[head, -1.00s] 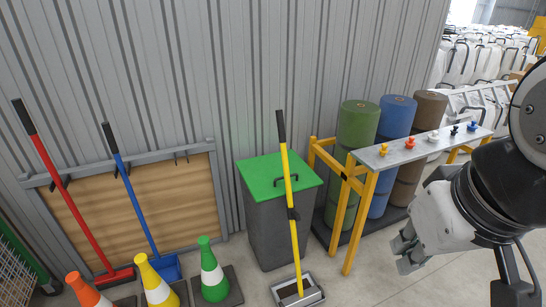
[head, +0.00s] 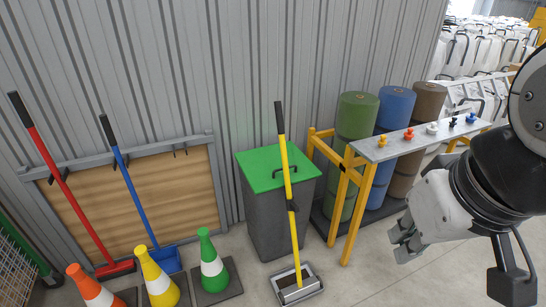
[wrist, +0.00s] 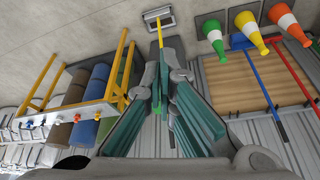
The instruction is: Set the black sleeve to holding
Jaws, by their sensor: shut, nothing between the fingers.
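A row of small coloured fittings stands on a grey metal shelf (head: 400,147) with yellow legs, at the right of the head view. The black fitting (head: 453,121) is between the white one (head: 432,128) and the blue one (head: 471,117); its setting is too small to read. I cannot tell which of these is the sleeve. My gripper (head: 398,245) is below and in front of the shelf, touching nothing. In the wrist view my gripper (wrist: 160,85) has its fingers together and empty.
Green, blue and brown rolls (head: 394,108) stand behind the shelf. A grey bin with a green lid (head: 278,171), the dustpan (head: 298,286), several cones (head: 210,265) and two brooms lean or stand leftward. White bags fill the back right.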

